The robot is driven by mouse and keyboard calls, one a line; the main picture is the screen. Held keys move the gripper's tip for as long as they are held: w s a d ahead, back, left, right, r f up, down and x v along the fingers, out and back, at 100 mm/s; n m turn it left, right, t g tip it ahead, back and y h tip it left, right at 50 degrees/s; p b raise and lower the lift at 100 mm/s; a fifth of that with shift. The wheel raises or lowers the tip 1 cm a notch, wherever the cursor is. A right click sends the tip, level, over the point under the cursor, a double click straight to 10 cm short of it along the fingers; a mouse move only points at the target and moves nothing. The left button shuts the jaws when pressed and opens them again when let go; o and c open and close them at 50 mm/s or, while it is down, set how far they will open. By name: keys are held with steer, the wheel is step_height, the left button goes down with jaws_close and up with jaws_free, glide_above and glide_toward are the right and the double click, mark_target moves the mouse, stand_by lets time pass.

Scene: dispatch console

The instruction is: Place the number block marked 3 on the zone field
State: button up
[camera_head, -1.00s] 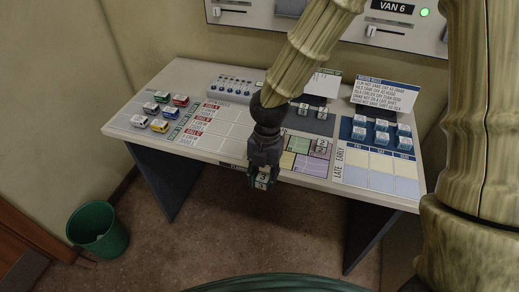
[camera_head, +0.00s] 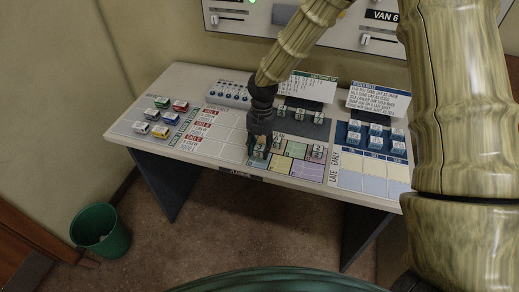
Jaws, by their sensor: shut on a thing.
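My gripper (camera_head: 259,145) points down at the left edge of the zone field and is shut on a small pale number block (camera_head: 260,153). Its mark looks like a 3 but is small. I cannot tell whether the block touches the surface. The zone field (camera_head: 306,168) is a patchwork of yellow, green, pink and purple areas near the desk's front edge. A number block (camera_head: 318,150) stands on its right part. Part of the field's left side is hidden by my gripper and block.
More number blocks (camera_head: 299,114) stand on a dark strip behind the field. Toy vans (camera_head: 160,132) stand on the left and blue-and-white blocks (camera_head: 376,131) on the right roster board. A green bin (camera_head: 100,232) stands on the floor. The desk (camera_head: 210,170) has a front edge near my gripper.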

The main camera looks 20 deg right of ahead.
mark_target(259, 153)
steer(key=shift+w+d, duration=0.1)
steer(key=shift+w, duration=0.3)
steer(key=shift+f+p, duration=0.9)
steer(key=shift+f, duration=0.85)
steer(key=shift+f, duration=0.1)
steer(key=shift+f, duration=0.1)
steer(key=o, duration=0.9)
step_height(259, 153, up, 12)
steer(key=w+d+b, duration=0.1)
steer(key=b, duration=0.3)
steer(key=shift+w, duration=0.2)
